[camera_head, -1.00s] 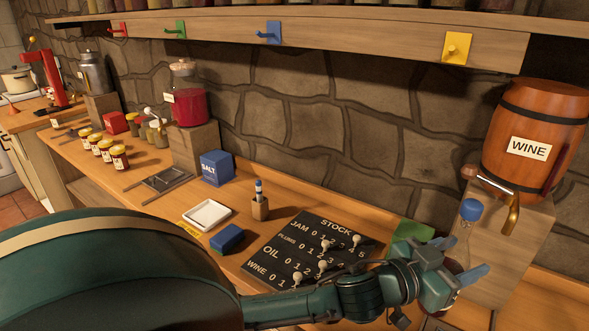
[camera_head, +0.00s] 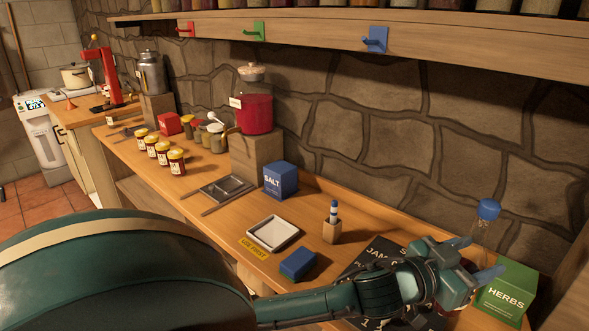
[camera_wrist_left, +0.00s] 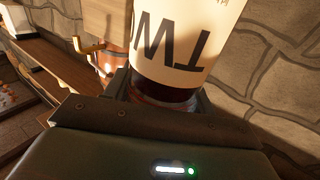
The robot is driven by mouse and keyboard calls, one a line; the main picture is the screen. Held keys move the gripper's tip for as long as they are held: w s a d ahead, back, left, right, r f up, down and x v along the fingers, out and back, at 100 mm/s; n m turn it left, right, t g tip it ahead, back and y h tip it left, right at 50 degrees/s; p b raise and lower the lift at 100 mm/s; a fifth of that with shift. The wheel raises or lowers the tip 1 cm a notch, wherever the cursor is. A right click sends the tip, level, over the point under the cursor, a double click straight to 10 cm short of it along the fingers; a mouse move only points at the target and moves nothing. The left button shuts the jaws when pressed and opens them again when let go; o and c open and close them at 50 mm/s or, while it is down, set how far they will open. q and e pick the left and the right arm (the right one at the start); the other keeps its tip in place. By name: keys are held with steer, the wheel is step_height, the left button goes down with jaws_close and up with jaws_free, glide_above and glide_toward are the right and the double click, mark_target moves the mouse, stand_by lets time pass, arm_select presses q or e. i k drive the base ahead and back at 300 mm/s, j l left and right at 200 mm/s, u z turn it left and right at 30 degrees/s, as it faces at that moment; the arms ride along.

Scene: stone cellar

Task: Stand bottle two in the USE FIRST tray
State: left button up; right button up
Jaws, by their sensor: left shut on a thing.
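Bottle two has clear glass and a blue cap (camera_head: 488,209). My left gripper (camera_head: 470,283) is shut on it and holds it roughly upright; the arm hides its lower part in the head view. In the left wrist view its pale label (camera_wrist_left: 185,40) shows "TW" upside down, with dark liquid below. The USE FIRST tray (camera_head: 251,241) is a small white square tray on the bench, left of the gripper, with a yellow label (camera_head: 254,247) at its front. It looks empty. My right gripper is not in view.
A blue block (camera_head: 298,264) and a small holder (camera_head: 332,231) with a marker stand right of the tray. A blue SALT box (camera_head: 281,181) is behind it. The stock board (camera_head: 375,257) lies under my left arm. A green HERBS box (camera_head: 507,291) stands by the bottle.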

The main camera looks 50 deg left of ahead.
mark_target(274, 234)
steer(key=j+u, duration=0.4)
steer(key=j, duration=1.4)
